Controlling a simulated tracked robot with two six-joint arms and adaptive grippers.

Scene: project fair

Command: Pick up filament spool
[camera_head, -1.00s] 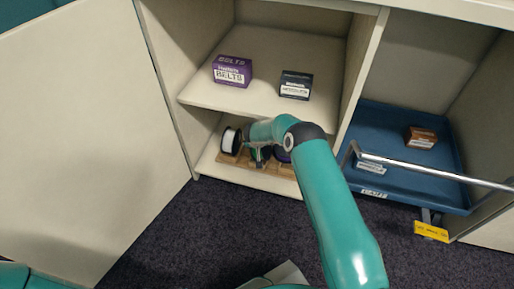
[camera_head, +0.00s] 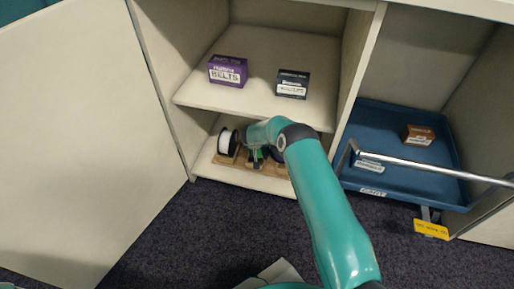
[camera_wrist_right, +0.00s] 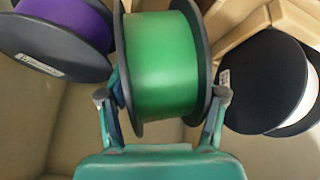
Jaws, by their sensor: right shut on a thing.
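Filament spools stand on a wooden rack (camera_head: 265,183) on the cabinet's lower shelf. A green spool (camera_wrist_right: 163,50) with black flanges is in the middle of the right wrist view. My right gripper (camera_wrist_right: 161,94) is shut on it, one finger at each flange. In the head view my right gripper (camera_head: 256,160) reaches into the lower compartment, and my arm hides most of the green spool. A white spool (camera_head: 226,142) stands to its left; it also shows in the wrist view (camera_wrist_right: 268,82). A purple spool (camera_wrist_right: 62,30) is on the other side. My left gripper is out of view.
A purple belts box (camera_head: 228,71) and a dark box (camera_head: 292,84) sit on the middle shelf (camera_head: 255,107) above my gripper. At right, a blue cart tray (camera_head: 445,150) holds a brown box (camera_head: 418,135) behind a metal handle (camera_head: 430,171). An open door (camera_head: 80,140) stands left.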

